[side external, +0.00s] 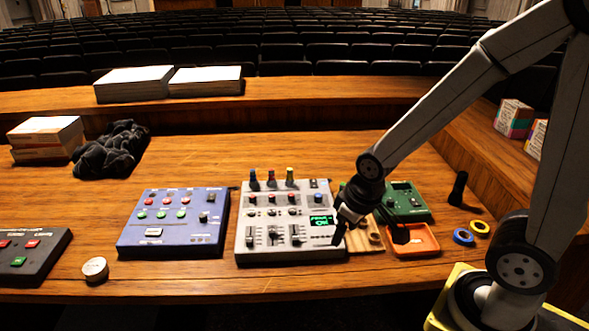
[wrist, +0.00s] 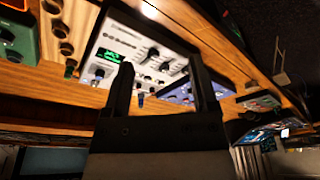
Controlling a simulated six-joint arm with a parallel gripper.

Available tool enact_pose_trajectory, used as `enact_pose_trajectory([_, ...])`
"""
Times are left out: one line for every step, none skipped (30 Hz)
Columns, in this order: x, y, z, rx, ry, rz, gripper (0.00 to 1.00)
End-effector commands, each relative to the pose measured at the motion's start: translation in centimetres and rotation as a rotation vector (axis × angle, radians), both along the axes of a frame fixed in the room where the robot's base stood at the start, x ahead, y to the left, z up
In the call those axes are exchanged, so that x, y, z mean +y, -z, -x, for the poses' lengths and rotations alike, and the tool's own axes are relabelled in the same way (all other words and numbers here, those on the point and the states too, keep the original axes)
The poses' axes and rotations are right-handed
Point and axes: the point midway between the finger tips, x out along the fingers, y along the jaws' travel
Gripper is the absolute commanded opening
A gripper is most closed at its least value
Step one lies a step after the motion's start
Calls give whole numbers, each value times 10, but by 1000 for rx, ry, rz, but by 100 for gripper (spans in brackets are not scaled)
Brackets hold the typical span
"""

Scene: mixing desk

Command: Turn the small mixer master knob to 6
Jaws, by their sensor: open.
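The small mixer (side external: 285,223) is a light grey panel on the desk, with faders, rows of small knobs, and coloured plugs along its back edge. It also shows tilted in the wrist view (wrist: 125,45). Its green display (side external: 321,220) is lit at the right side, but the reading is too small to make out. A knob (wrist: 98,73) shows beside the display in the wrist view; I cannot read its label or setting. My gripper (side external: 369,237) is open and empty above the mixer's right edge. In the wrist view its two dark fingers (wrist: 160,62) stand apart and hide part of the panel.
A blue panel (side external: 173,222) stands left of the mixer, and a dark button box (side external: 33,258) further left. A wooden block (side external: 362,241), an orange tray (side external: 415,247) and a green box (side external: 408,201) crowd the right. Tape rolls (side external: 463,237) lie beyond. Bare desk lies behind the mixer.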

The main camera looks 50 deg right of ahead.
Motion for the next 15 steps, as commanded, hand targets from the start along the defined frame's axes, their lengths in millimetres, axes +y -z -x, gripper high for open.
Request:
enact_pose_trajectory([0, 0, 0, 0, -2, 0, 75])
enact_pose_trajectory([0, 0, -1, 0, -4, 1, 75])
enact_pose_trajectory([-1, 0, -3, 1, -9, 3, 75])
enact_pose_trajectory([-1, 0, -4, 2, -14, 4, 75])
enact_pose_trajectory([-2, -1, -6, 3, -21, 7, 75])
enact_pose_trajectory([-3, -1, -9, 5, -35, 10, 75])
enact_pose_trajectory([-5, -1, -12, 7, -46, 14, 75])
enact_pose_trajectory([-6, -1, -16, 9, -61, 19, 75])
enact_pose_trajectory([-8, -1, -22, 12, -84, 25, 75])
enact_pose_trajectory([-10, -1, -26, 16, -103, 30, 75])
enact_pose_trajectory([-13, -1, -31, 19, -124, 36, 75])
enact_pose_trajectory([-16, -1, -39, 24, -158, 45, 75])
enact_pose_trajectory([-19, -1, -45, 28, -185, 53, 75])
enact_pose_trajectory([-23, -1, -52, 33, -212, 59, 75])
enact_pose_trajectory([-28, -1, -61, 39, -252, 70, 75])
